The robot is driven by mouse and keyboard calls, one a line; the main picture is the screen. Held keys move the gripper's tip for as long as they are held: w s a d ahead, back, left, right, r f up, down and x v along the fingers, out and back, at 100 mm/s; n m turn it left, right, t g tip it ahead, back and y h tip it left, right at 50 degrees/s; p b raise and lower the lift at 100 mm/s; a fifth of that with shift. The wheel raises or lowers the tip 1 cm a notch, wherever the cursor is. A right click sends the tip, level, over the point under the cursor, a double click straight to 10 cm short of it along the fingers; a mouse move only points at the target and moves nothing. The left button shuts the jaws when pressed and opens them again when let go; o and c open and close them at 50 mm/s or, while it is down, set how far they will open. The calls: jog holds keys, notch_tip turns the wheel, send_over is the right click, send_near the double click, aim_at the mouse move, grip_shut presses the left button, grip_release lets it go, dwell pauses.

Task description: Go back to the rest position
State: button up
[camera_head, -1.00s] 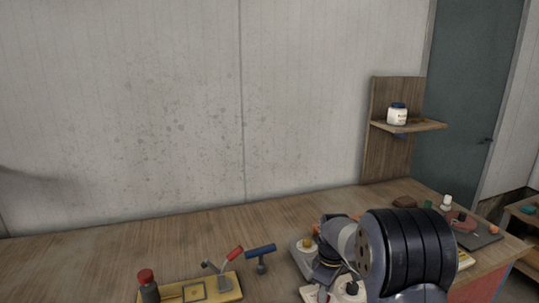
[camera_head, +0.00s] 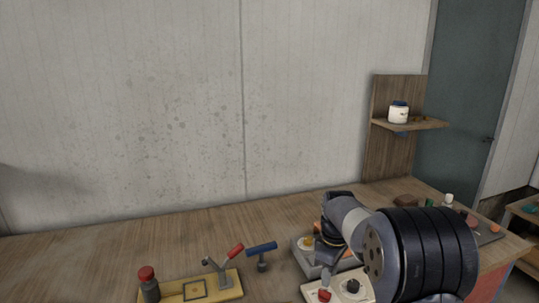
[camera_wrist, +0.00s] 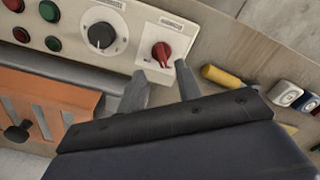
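My gripper (camera_wrist: 161,75) shows in the wrist view with its two grey fingers apart and nothing between them. The fingers are hard to make out there.
A yellow plate (camera_head: 225,291) holds a red-handled toggle clamp (camera_head: 224,265) and a red-capped post (camera_head: 148,284). The bench's left and back are clear.

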aim_at(327, 293)
notch_tip(327, 293, down, 7)
jog(key=shift+s+r+p, duration=0.1)
jog(key=shift+p, duration=0.25)
jog(key=shift+r+m, duration=0.1)
jog(key=shift+m, duration=0.3)
jog(key=m, duration=0.6)
jog(key=shift+a, duration=0.15)
jog(key=m+p, duration=0.1)
jog(key=m, duration=0.6)
jog(key=shift+a, duration=0.2)
notch_tip(327, 293, up, 10)
jog(key=shift+b, duration=0.35)
jog(key=shift+s, duration=0.15)
